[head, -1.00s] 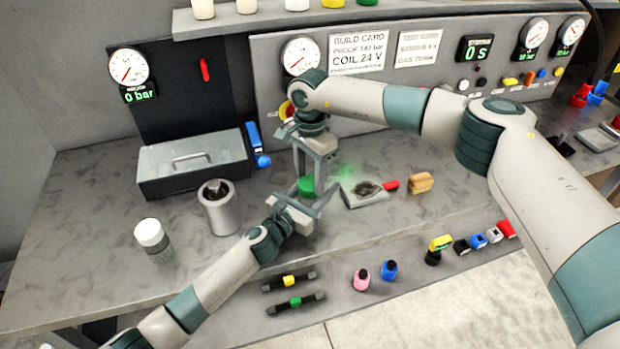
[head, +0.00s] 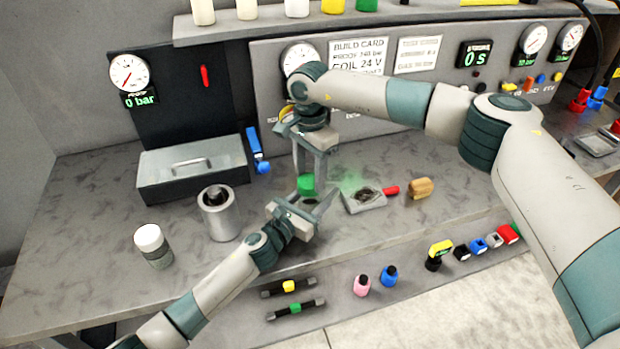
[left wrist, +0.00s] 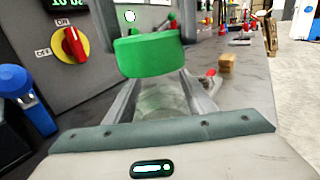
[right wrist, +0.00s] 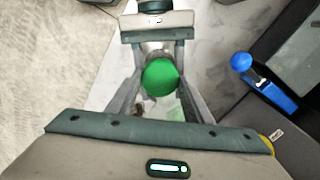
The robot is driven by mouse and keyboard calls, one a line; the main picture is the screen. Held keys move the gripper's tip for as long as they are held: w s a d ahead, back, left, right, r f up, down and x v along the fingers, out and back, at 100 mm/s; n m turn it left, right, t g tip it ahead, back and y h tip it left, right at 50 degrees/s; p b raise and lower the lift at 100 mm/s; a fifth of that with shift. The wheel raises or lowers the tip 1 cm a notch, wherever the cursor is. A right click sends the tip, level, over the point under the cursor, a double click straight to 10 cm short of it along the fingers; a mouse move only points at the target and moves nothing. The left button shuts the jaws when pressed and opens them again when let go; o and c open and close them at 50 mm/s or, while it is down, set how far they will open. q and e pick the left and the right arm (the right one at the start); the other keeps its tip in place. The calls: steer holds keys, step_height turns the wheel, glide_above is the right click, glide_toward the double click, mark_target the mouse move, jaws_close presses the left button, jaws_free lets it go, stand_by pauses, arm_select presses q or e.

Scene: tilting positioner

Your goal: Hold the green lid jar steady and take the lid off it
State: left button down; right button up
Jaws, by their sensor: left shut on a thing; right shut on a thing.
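The jar (left wrist: 163,100) is clear and stands between the fingers of my left gripper (head: 312,204), which is shut on it from the front left. The green lid (head: 306,183) is in my right gripper (head: 308,170), which reaches down from above and is shut on it. In the left wrist view the lid (left wrist: 150,52) is above the jar, slightly tilted in the picture, and looks apart from the rim. In the right wrist view the lid (right wrist: 161,77) hides most of the jar.
A grey tray (head: 364,200) with a red-handled tool and a tan block (head: 421,188) lie to the right. The gauge panel (head: 420,80) is behind.

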mark_target(302, 208)
steer(key=shift+r, duration=1.05)
arm_select(q)
steer(key=c, duration=0.7)
jaws_free()
steer(key=b+v, duration=0.2)
steer(key=v, duration=0.8)
steer(key=shift+s+a+f, duration=0.1)
steer(key=shift+s+a, duration=0.15)
arm_select(e)
step_height(302, 208, down, 2)
arm_select(q)
steer(key=shift+s+a, duration=0.35)
steer(key=shift+s, duration=0.2)
arm_select(e)
steer(key=shift+f, duration=0.1)
